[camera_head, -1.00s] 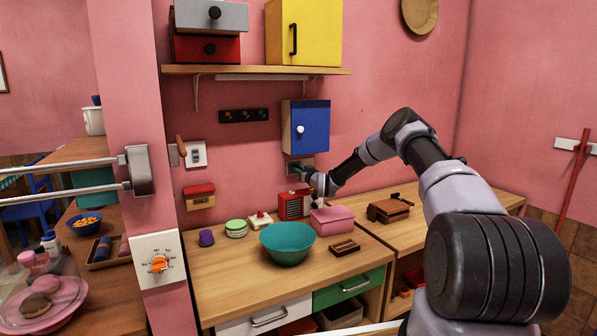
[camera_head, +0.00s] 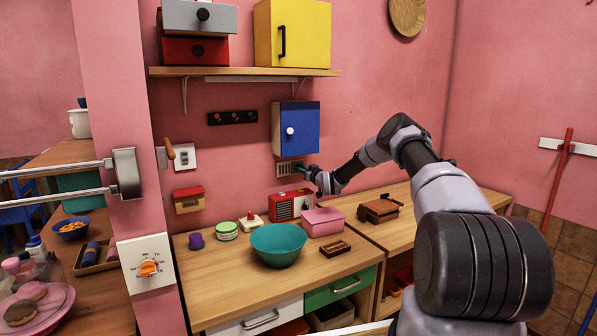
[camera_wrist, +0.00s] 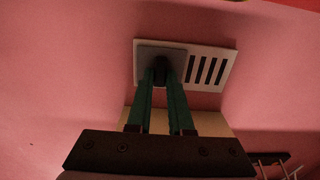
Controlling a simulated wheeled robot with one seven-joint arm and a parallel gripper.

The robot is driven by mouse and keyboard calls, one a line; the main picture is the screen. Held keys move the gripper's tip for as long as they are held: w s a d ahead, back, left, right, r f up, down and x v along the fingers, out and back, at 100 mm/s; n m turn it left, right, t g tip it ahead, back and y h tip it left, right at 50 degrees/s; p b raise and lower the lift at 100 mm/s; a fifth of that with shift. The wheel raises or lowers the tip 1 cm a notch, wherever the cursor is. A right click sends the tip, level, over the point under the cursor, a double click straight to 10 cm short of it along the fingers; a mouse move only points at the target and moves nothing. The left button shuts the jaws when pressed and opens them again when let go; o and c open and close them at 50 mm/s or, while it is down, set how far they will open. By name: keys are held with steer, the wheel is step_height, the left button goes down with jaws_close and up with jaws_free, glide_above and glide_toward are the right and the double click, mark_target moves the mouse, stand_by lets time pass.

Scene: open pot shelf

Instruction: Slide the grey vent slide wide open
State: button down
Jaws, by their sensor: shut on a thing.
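The vent (camera_head: 284,169) is a pale plate low on the pink wall, below the blue cabinet. In the wrist view the vent plate (camera_wrist: 232,58) shows several dark open slots to the right of the grey vent slide (camera_wrist: 148,52). The slide covers the plate's left part there and has a dark knob (camera_wrist: 160,66). My gripper (camera_wrist: 160,78) has its green fingers shut on this knob. In the head view my gripper (camera_head: 300,169) is at the vent's right side, with slots showing to its left. The slide itself is mostly hidden there.
The blue cabinet (camera_head: 297,128) hangs just above my gripper. Below are a red radio-like box (camera_head: 285,207), a pink box (camera_head: 322,222) and a teal bowl (camera_head: 278,246) on the wooden counter (camera_head: 225,285). A wall switch (camera_head: 184,157) is to the left.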

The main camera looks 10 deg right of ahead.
steer(key=shift+d, duration=0.2)
steer(key=c, duration=0.8)
jaws_free()
steer(key=shift+d, duration=0.1)
steer(key=v, duration=1)
steer(key=shift+s, duration=0.35)
